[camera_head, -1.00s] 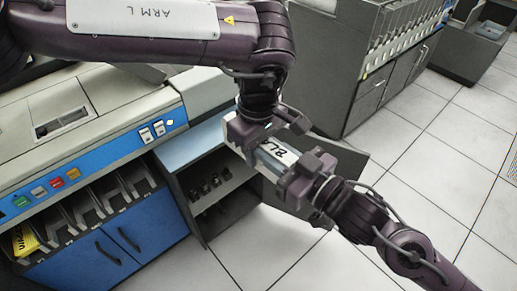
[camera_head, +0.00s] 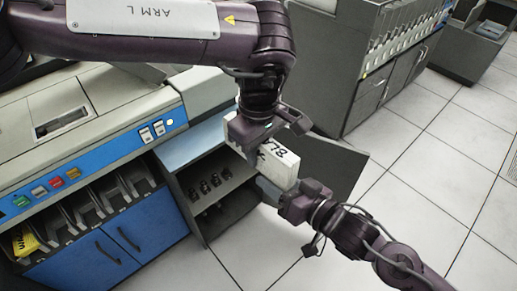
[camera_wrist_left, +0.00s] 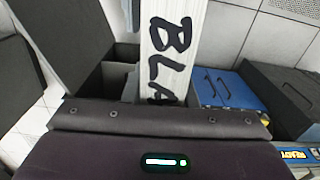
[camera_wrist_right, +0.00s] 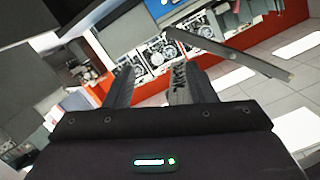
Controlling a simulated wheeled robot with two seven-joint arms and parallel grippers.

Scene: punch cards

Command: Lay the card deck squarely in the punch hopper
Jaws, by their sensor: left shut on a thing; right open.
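The card deck (camera_head: 262,158) is a white block with black handwriting on its side. My left gripper (camera_head: 262,132) is shut on its upper part and holds it in the air in front of the open cabinet. The deck also shows in the left wrist view (camera_wrist_left: 186,40), tall and lettered. My right gripper (camera_head: 284,203) is open and empty, just off the deck's lower right end; its spread fingers show in the right wrist view (camera_wrist_right: 152,82). A recessed opening (camera_head: 62,122) on top of the blue-panelled machine may be the punch hopper; I cannot tell for sure.
The machine (camera_head: 110,205) has coloured buttons and a row of slots on its front. An open cabinet (camera_head: 190,150) with dark items inside stands beside it, its door (camera_head: 335,165) swung out behind my right gripper. Tiled floor (camera_head: 430,180) is clear at the right.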

